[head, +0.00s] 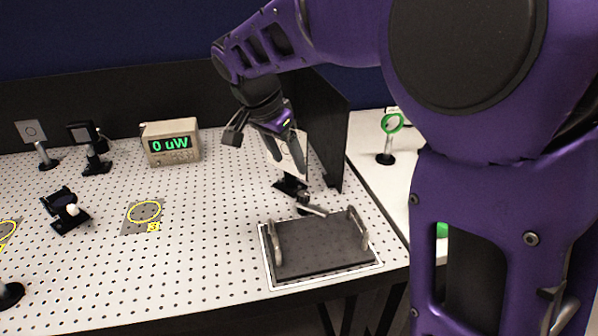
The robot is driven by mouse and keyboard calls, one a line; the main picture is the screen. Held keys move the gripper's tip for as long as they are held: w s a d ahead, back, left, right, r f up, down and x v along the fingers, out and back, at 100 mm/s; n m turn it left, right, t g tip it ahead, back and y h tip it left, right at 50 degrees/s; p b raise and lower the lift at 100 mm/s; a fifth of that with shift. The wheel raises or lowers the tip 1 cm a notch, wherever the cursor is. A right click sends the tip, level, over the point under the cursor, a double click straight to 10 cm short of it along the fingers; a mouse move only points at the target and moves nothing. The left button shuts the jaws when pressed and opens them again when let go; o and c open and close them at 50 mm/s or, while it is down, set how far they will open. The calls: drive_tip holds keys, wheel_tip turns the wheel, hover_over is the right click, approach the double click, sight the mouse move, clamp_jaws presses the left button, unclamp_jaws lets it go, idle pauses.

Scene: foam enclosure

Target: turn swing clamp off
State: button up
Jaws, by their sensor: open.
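A small metal clamp (312,208) with a short post and a bar reaching to the right stands on the perforated table, just behind a dark plate. I take it to be the swing clamp; it is small and its exact position is hard to read. My gripper (266,150) is open and empty, with its fingers spread and pointing down. It is in the air above and to the left of the clamp, apart from it. In the picture, its right finger crosses in front of a pale upright panel (301,150) on a dark base.
The dark plate (320,246) has two upright metal handles and lies inside a white outline near the front right edge. A black wall (327,125) stands behind the clamp. A meter (171,142) reads "0 uW". The table's middle is largely clear.

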sight(304, 193)
drive_tip(key=b+x, duration=0.1)
drive_tip(key=x, duration=1)
drive_tip(key=shift+d+f, duration=0.1)
drive_tip(key=shift+f, duration=0.25)
drive_tip(key=shift+c, duration=0.2)
clamp_jaws()
